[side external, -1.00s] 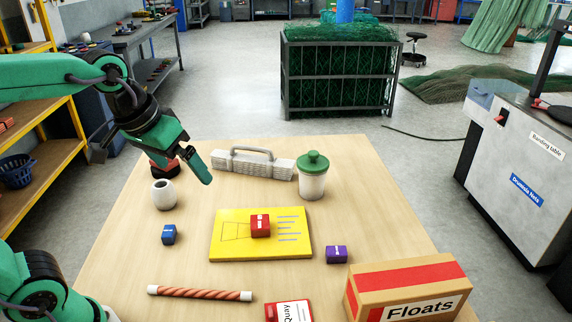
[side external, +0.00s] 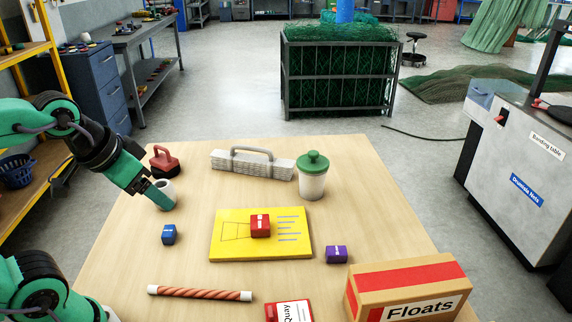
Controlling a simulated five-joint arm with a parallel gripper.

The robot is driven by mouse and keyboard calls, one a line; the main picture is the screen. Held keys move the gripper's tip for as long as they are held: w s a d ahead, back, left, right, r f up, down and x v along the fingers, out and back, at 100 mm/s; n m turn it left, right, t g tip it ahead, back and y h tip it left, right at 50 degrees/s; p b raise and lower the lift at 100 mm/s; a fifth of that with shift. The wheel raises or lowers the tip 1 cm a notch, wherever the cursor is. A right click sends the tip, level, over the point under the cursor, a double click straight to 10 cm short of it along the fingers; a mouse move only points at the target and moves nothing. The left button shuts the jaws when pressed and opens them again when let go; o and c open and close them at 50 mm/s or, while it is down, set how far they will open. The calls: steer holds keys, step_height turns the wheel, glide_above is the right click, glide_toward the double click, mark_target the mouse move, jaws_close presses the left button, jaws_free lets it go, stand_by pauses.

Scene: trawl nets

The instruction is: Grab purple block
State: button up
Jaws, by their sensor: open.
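The purple block (side external: 336,254) sits on the wooden table, just right of the yellow board (side external: 223,248) and behind the Floats box. It stands clear of both. My gripper (side external: 165,202) is at the table's left side, over or in front of the white cup (side external: 170,190), far to the left of the purple block. Its jaws are open, and I see nothing held in them. The gripper partly hides the cup; I cannot tell whether they touch.
A red block (side external: 260,226) lies on the yellow board, and a blue block (side external: 169,235) lies left of it. A striped rod (side external: 200,293), a red box (side external: 289,311) and the Floats box (side external: 405,290) are in front. A green-lidded jar (side external: 312,178) stands behind.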

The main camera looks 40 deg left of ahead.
steer(key=n+g, duration=0.6)
steer(key=n, duration=0.2)
glide_above(336, 250)
steer(key=f, duration=1.5)
steer(key=shift+s+a+f, duration=0.1)
steer(key=shift+a+f, duration=0.25)
steer(key=shift+f, duration=0.05)
steer(key=shift+d+f, duration=0.3)
steer(key=shift+f, duration=1.4)
steer(key=shift+f, duration=0.1)
